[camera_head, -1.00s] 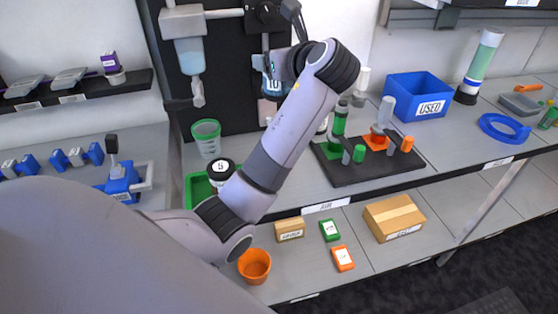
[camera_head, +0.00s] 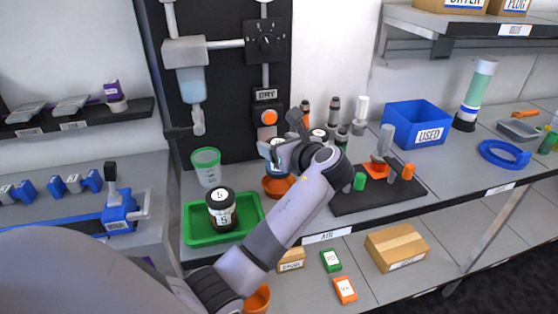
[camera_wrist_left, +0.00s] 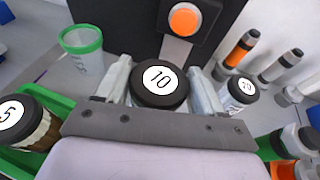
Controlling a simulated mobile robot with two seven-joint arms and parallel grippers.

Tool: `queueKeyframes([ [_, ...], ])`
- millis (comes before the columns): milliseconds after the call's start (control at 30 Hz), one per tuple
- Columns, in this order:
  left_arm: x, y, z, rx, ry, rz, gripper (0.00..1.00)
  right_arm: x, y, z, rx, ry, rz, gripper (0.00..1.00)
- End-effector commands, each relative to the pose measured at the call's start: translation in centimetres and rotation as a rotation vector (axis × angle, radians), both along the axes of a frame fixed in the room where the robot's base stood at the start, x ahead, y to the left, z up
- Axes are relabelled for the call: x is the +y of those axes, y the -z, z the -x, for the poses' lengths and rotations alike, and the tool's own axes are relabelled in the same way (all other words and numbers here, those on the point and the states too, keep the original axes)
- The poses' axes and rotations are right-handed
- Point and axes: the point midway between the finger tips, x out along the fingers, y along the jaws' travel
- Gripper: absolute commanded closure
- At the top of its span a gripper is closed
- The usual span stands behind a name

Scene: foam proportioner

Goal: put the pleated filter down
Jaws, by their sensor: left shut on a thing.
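My left gripper (camera_head: 277,152) is shut on a filter with a black cap marked 10, which shows in the wrist view (camera_wrist_left: 160,86) between the two fingers. Its pleats cannot be made out, as the cap and fingers hide most of its body. In the head view the gripper hides most of it, above or just behind an orange dish (camera_head: 277,187) on the bench, below the orange button. Whether the filter touches anything beneath cannot be told. My right gripper is not in view.
A black-capped filter marked 5 (camera_head: 221,208) stands in a green tray (camera_head: 192,222) at left. A green-rimmed cup (camera_head: 206,167) stands behind it. Another capped filter marked 20 (camera_wrist_left: 240,90) is close on the right. A black fixture board (camera_head: 350,203) and a blue USED bin (camera_head: 416,125) lie further right.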

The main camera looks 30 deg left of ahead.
Motion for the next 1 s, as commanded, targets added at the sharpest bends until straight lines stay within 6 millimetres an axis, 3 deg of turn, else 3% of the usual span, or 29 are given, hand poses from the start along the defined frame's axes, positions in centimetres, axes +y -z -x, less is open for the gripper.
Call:
queueKeyframes([
  [300,0.0,4.1,0.0,0.001,0.001,-0.003,0.65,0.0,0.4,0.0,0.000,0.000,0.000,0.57],
  [567,0.0,4.5,0.0,0.003,0.002,0.002,0.65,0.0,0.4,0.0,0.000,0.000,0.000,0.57],
  [600,0.0,4.6,0.0,0.004,0.001,0.002,0.19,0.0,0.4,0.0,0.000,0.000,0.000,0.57],
  [633,0.0,4.6,0.0,0.004,0.001,0.002,0.09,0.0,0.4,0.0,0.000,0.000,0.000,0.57],
  [1000,0.0,4.3,0.0,0.001,0.000,0.000,0.06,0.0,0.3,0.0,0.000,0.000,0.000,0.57],
])
